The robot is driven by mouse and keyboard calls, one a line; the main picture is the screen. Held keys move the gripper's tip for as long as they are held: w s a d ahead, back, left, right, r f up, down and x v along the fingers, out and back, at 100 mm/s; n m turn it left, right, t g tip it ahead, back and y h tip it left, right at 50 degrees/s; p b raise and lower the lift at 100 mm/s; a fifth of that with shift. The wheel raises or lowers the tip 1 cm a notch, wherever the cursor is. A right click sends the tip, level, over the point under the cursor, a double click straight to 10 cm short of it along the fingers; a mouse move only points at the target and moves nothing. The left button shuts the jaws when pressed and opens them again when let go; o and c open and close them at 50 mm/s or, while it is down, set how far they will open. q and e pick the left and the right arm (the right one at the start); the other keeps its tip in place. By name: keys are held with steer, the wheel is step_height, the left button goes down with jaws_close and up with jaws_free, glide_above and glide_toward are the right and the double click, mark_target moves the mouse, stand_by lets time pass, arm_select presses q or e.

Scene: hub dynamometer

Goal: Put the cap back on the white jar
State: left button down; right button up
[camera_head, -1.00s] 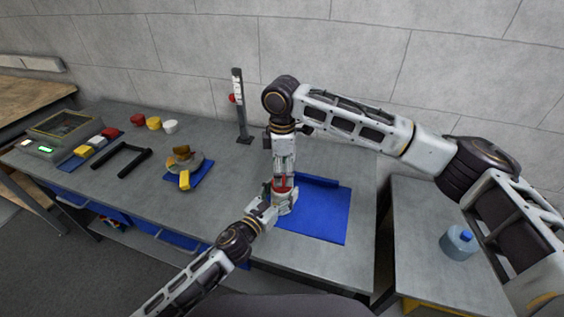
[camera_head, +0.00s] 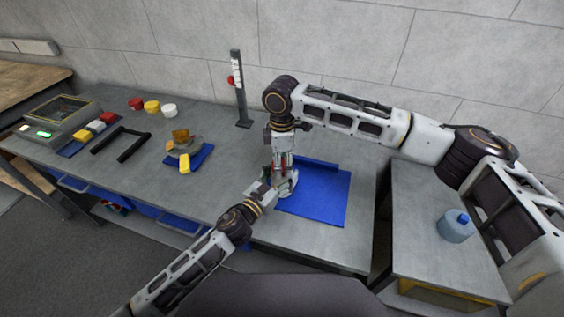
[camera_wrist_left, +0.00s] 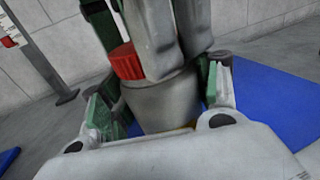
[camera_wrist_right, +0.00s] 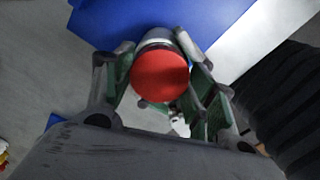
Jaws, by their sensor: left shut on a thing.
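The white jar (camera_wrist_left: 160,104) stands upright at the left edge of the blue mat (camera_head: 325,195). My left gripper (camera_head: 272,188) is shut on it, one finger on each side in the left wrist view (camera_wrist_left: 163,90). The red cap (camera_wrist_right: 160,78) is at the jar's mouth; its ribbed side shows in the left wrist view (camera_wrist_left: 126,62). I cannot tell whether it is seated. My right gripper (camera_wrist_right: 155,50) points down from above, its fingers close beside the cap on both sides. Whether they press on it is not clear.
A grey stand (camera_head: 238,90) rises behind the jar. A round device (camera_head: 184,147) with yellow parts sits to the left, near a black frame (camera_head: 121,143) and several small coloured pieces. A blue bottle (camera_head: 456,226) stands on the right table. The mat's right part is bare.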

steer(key=c, duration=0.5)
steer(key=shift+c, duration=0.2)
steer(key=m, duration=0.4)
steer(key=shift+m, duration=0.4)
steer(key=o, duration=1.1)
steer(key=shift+r, duration=0.15)
steer(key=shift+r, duration=2.1)
steer(key=shift+c, duration=0.2)
